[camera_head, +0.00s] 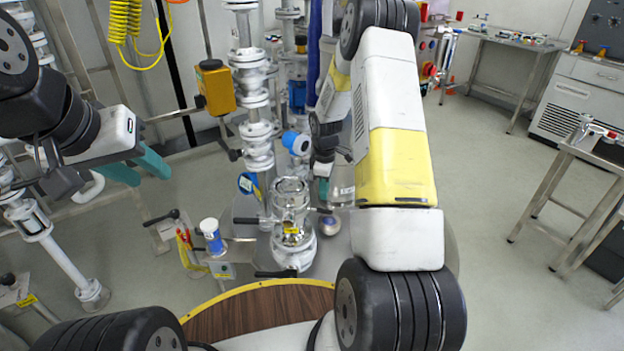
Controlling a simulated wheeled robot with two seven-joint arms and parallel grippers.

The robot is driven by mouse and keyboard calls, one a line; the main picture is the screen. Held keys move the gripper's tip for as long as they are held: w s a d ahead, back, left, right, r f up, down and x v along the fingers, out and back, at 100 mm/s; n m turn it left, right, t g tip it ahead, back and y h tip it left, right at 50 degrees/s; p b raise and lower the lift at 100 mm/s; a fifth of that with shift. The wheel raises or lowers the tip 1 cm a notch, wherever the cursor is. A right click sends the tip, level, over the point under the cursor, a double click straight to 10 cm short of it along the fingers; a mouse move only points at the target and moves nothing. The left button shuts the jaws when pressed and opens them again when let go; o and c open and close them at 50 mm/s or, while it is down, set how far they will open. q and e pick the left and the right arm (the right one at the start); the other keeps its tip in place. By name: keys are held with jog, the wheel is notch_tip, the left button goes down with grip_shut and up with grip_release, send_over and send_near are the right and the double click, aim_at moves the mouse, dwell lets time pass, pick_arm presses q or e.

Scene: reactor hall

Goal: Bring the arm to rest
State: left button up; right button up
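My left arm comes in at the left edge. Its gripper (152,178) has two teal fingers standing apart with nothing seen between them, in the air left of the pipework. My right arm (393,150), white and yellow, rises from the bottom, bends at the top and comes down behind itself. My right gripper (323,188) points down just left of the forearm. Only a small teal part of it shows, beside a clear glass vessel (341,188). The arm hides the rest, so I cannot tell its opening or whether it touches the vessel.
White flanged pipework (256,130) with an orange-yellow box (216,88) stands close left of my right arm.

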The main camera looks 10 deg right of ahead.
jog(key=s+a+r+m+t, duration=0.1)
jog(key=s+a+r+m, duration=0.2)
jog(key=r, duration=0.9)
jog(key=s+a+r+m+t, duration=0.15)
jog(key=s+r, duration=0.35)
jog(key=r, duration=0.7)
jog(key=s+a+r+m+t+y, duration=0.1)
jog(key=s+r+m, duration=0.1)
jog(key=s, duration=0.5)
jog(key=s+a+r+m+t, duration=0.1)
jog(key=s+a+r+m, duration=0.1)
jog(key=s+r, duration=0.3)
jog(key=s+a+r+m+t+y, duration=0.1)
jog(key=s+a+r+m, duration=0.1)
jog(key=s, duration=0.7)
jog(key=shift+s+r+m+y, duration=0.2)
jog(key=shift+r+m+y, duration=0.1)
jog(key=shift+r+m, duration=0.35)
